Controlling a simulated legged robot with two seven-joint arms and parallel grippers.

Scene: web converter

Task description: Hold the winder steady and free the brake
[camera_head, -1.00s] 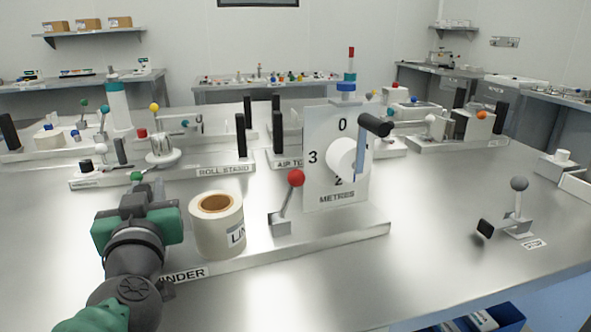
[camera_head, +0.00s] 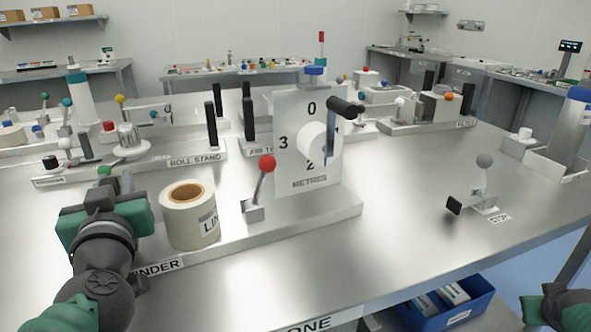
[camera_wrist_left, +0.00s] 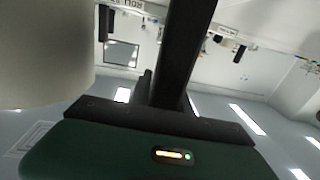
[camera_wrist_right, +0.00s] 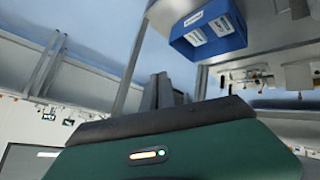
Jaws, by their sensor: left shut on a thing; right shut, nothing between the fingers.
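The winder (camera_head: 330,212) is a long pale base on the bench, with a cream roll (camera_head: 190,228), a red-knobbed lever (camera_head: 266,164) and a METRES plate (camera_head: 290,165) with a black-handled crank (camera_head: 345,107). No readable label says which part is the brake. The red-knobbed lever leans slightly right, untouched. My left gripper (camera_head: 103,194) is at the winder's left end, shut on a black upright grip (camera_wrist_left: 188,45), which the left wrist view shows; the head view hides the hold. My right gripper (camera_head: 553,292) is shut and empty at lower right, beyond the bench's front edge.
A grey-knobbed lever (camera_head: 484,162) with a black pad stands on the right of the bench. A blue bin (camera_head: 470,312) sits below the front edge. Other fixtures stand behind the winder. The bench between winder and grey-knobbed lever is clear.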

